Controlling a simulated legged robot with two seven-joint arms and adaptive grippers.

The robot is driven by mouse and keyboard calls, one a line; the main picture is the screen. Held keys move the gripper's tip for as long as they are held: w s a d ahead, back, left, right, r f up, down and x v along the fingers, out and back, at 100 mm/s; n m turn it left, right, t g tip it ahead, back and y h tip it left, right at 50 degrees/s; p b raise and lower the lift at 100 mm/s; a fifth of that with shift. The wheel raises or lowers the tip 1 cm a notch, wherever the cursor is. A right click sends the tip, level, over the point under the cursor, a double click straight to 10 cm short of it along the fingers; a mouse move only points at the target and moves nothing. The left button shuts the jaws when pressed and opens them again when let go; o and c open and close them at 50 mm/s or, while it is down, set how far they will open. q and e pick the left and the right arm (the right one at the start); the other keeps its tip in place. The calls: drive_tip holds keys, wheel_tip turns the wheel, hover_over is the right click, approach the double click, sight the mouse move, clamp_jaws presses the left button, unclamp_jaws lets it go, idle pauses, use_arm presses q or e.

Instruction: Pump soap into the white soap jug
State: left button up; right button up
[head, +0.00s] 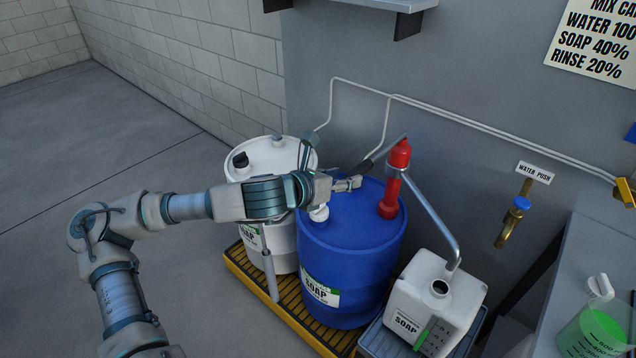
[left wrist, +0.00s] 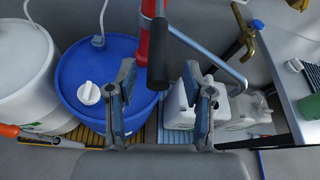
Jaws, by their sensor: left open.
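The white soap jug (head: 462,299), labelled SOAP, stands at the right of the blue soap drum (head: 350,240). A red hand pump (head: 391,185) rises from the drum. Its grey spout (head: 436,215) bends down to the jug's top by the dark opening; I cannot tell whether the tip is inside. The pump lever has a black grip (left wrist: 175,38), seen in the left wrist view. My left gripper (head: 352,183) is open and empty over the drum top, near the lever. In the wrist view the grip appears between and beyond its fingertips (left wrist: 160,68). My right gripper is not in view.
A white drum (head: 281,157) stands left of the blue drum, on a yellow slatted pallet (head: 290,305). A brass tap (head: 507,228) is on the grey wall. A bench at right holds a green-filled measuring jug (head: 597,335). The floor at left is clear.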

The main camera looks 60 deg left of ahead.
use_arm(q)
drive_tip(key=a+v, duration=0.1)
drive_tip(key=v, duration=0.6)
drive_tip(key=shift+s+d, duration=0.35)
drive_tip(key=shift+d, duration=0.05)
idle(0.7)
